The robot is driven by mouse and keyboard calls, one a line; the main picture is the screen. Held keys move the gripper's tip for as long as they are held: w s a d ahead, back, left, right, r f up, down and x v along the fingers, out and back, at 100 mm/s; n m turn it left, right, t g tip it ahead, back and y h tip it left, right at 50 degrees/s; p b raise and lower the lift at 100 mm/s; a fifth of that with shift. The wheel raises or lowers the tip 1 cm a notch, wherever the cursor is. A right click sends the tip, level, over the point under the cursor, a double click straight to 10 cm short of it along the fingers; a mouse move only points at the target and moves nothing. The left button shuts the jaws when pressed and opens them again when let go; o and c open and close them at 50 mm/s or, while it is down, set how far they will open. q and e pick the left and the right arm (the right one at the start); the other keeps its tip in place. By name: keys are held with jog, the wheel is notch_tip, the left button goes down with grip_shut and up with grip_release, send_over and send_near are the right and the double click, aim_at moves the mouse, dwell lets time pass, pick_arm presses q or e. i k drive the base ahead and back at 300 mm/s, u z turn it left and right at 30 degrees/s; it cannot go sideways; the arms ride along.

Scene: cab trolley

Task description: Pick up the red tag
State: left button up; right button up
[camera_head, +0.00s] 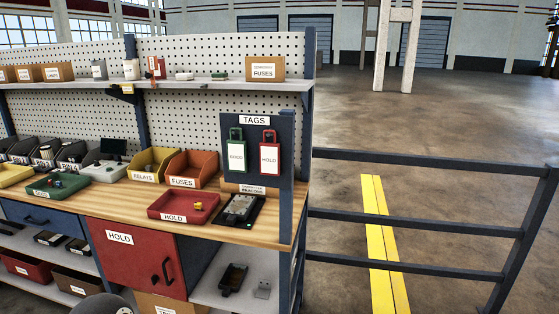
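The red tag (270,135) hangs on the dark TAGS board (253,179) at the right end of the workbench. It has a red top with a hook or loop and a white face marked HOLD. A green tag (237,136) with a white face hangs just left of it, apart from it. Neither of my grippers shows in the head view.
Below the board, a dark device (240,208) and a red HOLD tray (162,212) sit on the wooden bench top (129,197). Orange (189,167) and yellow (150,163) bins stand left of the board. A dark railing (419,224) runs right of the bench, with open floor beyond.

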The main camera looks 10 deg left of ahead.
aim_at(270, 153)
jog(key=u, duration=0.05)
jog(key=i, duration=0.9)
jog(key=z, duration=0.2)
jog(key=k, duration=0.9)
jog(key=u, duration=0.15)
jog(key=i, duration=0.85)
